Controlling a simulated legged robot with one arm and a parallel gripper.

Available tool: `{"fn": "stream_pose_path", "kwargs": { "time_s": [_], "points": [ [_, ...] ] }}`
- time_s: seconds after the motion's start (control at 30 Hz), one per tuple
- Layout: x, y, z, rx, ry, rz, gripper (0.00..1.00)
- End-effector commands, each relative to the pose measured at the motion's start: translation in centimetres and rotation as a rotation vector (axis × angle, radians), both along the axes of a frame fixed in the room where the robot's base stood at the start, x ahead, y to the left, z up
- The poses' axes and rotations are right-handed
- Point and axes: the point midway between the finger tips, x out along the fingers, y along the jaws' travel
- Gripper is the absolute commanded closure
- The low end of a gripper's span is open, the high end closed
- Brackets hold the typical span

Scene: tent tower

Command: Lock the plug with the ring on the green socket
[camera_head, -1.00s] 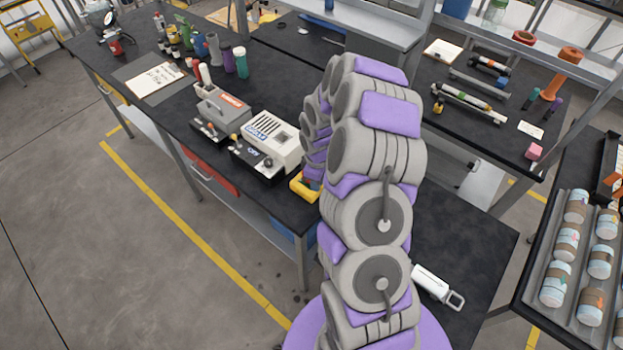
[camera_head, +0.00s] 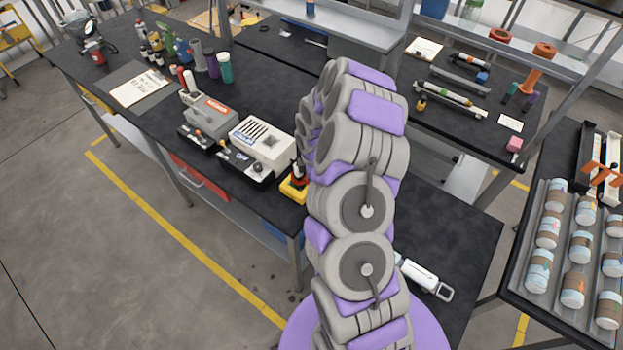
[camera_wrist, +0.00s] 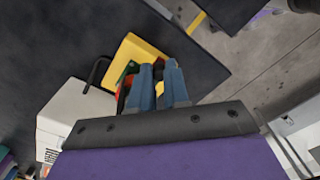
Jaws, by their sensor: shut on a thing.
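A yellow block (camera_head: 291,192) stands at the bench's edge, partly behind my arm in the head view. It shows in the wrist view (camera_wrist: 138,52), where a green part (camera_wrist: 128,72), likely the green socket, sits at my fingers. A red-orange part (camera_wrist: 122,97) lies just left of the fingers. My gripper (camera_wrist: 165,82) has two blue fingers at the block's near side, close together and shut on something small. The fingers mostly hide what they hold, likely the plug's ring. I cannot tell how the plug sits. A dark upright piece with red (camera_head: 298,172) shows above the block.
A white vented box (camera_head: 264,142) stands left of the block, close to my gripper; it shows in the wrist view (camera_wrist: 72,112). A black loop (camera_wrist: 96,75) sits beside the block. A grey box (camera_head: 208,117) stands farther left. Bare bench lies beyond the block.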

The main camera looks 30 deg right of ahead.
Motion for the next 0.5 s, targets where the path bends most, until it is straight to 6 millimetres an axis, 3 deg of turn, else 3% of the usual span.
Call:
{"fn": "stream_pose_path", "kwargs": {
  "time_s": [0.3,0.33,0.5],
  "points": [
    [-0.05,-0.23,-0.05,-0.001,0.001,0.000,1.00],
    [-0.04,-0.24,-0.04,-0.001,0.001,0.000,0.82],
    [0.04,-0.18,-0.02,-0.001,0.000,0.000,0.65]
  ]
}}
